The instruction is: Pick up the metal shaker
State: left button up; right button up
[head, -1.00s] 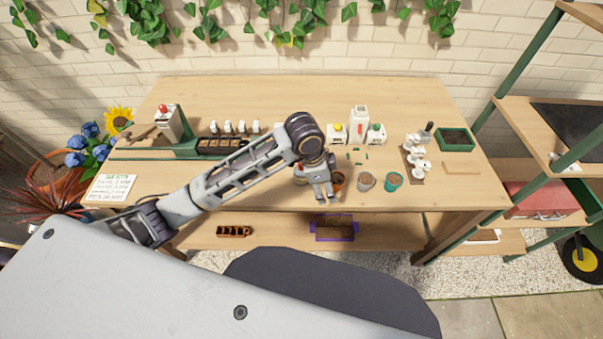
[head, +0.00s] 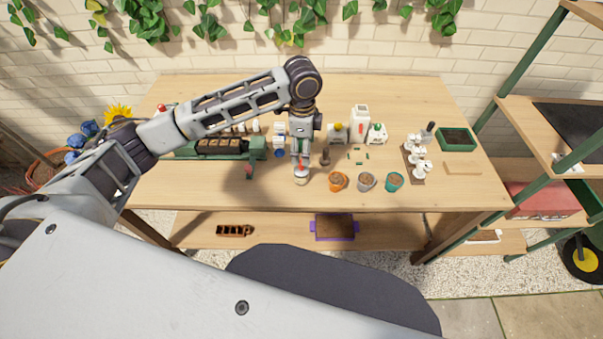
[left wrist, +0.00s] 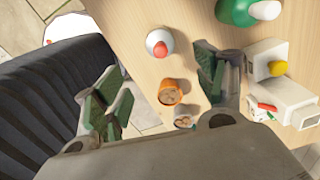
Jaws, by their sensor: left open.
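A small pale, red-topped container (head: 301,179) stands near the front edge of the table and looks like the metal shaker, though its material is hard to tell. It also shows in the left wrist view (left wrist: 160,43), upright, between the finger lines. My left gripper (head: 300,160) points down, just above and behind it in the head view. A dark tapered object (head: 325,157) stands just right of the gripper. My right gripper is not in view.
An orange pot (head: 338,182), a grey pot (head: 366,182) and a teal pot (head: 395,181) stand in a row to the right. The table's back strip is clear.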

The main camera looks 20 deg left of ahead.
aim_at(301, 161)
pick_arm(q)
jog(key=shift+w+a+r, duration=0.2)
jog(key=shift+a+r, duration=0.1)
jog(key=shift+a, duration=0.1)
jog(key=shift+f, duration=4.3)
jog(key=shift+f, duration=2.6)
jog(key=c, duration=1.2)
